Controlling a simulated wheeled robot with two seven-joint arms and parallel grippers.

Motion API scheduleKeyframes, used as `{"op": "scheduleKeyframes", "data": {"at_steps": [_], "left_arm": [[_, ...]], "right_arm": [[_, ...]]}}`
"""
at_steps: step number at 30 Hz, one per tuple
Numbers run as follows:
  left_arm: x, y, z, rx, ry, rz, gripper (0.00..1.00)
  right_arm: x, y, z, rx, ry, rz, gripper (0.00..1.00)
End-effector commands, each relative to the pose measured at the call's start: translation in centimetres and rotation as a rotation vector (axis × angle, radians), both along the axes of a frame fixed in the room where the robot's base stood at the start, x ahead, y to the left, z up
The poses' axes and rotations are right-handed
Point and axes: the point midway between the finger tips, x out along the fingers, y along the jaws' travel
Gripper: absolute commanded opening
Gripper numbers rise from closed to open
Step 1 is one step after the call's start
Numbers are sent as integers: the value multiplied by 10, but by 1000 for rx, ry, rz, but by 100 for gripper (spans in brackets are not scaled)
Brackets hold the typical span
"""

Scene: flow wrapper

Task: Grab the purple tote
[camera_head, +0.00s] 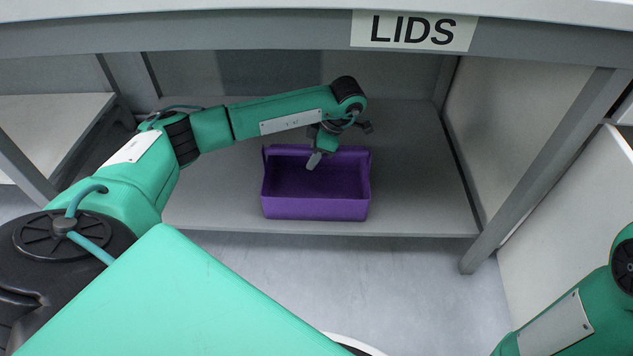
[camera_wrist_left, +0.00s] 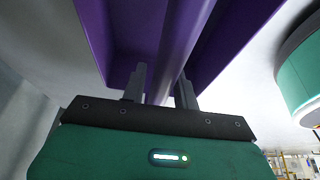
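The purple tote (camera_head: 315,208) sits upright on the grey lower shelf, its open top facing up. In the left wrist view, the purple tote (camera_wrist_left: 122,30) fills the upper middle. The gap looks wider than the wall, and I see no clear grip. The tote looks empty. My right gripper is out of view.
The lower shelf (camera_head: 415,200) has free room right of the tote. A tabletop beam with a LIDS sign (camera_head: 414,30) runs above it. A slanted grey leg (camera_head: 540,170) stands at the right. Part of my right arm shows at the lower right.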

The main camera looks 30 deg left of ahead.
Motion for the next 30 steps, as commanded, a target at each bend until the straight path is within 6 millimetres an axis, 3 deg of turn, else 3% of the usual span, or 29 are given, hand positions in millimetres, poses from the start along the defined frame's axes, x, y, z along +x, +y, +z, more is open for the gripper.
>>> {"op": "scheduleKeyframes", "data": {"at_steps": [1,4,30], "left_arm": [[0,0,0,0,0,0,20],[0,0,0,0,0,0,0],[0,0,0,0,0,0,0]], "right_arm": [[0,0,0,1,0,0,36],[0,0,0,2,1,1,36],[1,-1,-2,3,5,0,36]]}}
